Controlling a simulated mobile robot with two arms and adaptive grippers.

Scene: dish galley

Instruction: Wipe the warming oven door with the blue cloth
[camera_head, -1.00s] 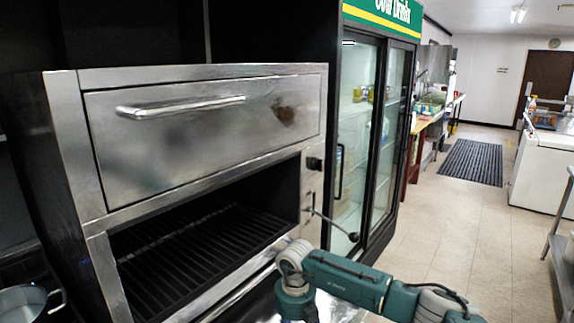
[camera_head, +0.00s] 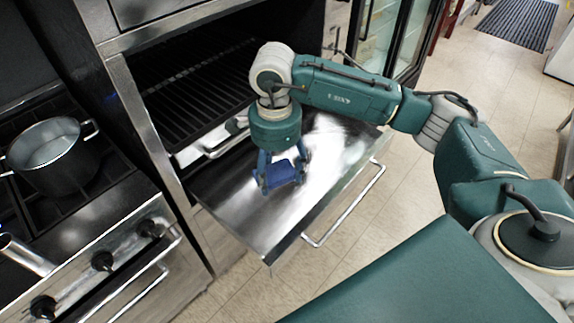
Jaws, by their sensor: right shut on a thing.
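The warming oven's lower door (camera_head: 237,206) hangs open, a flat shiny steel panel with a bar handle along its outer edge. My right gripper (camera_head: 284,181) points down over this open door, shut on a small folded blue cloth (camera_head: 286,172). The cloth is at or just above the steel; I cannot tell whether it touches. Only the lower edge of the oven's upper front (camera_head: 143,14) shows, at the top. My left gripper is not in view.
Dark rack bars (camera_head: 205,85) fill the open oven cavity behind the door. A stove with a steel pot (camera_head: 57,158) stands to the left. A glass-door fridge (camera_head: 388,30) is behind my arm. Tiled floor (camera_head: 340,250) is clear in front of the open door.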

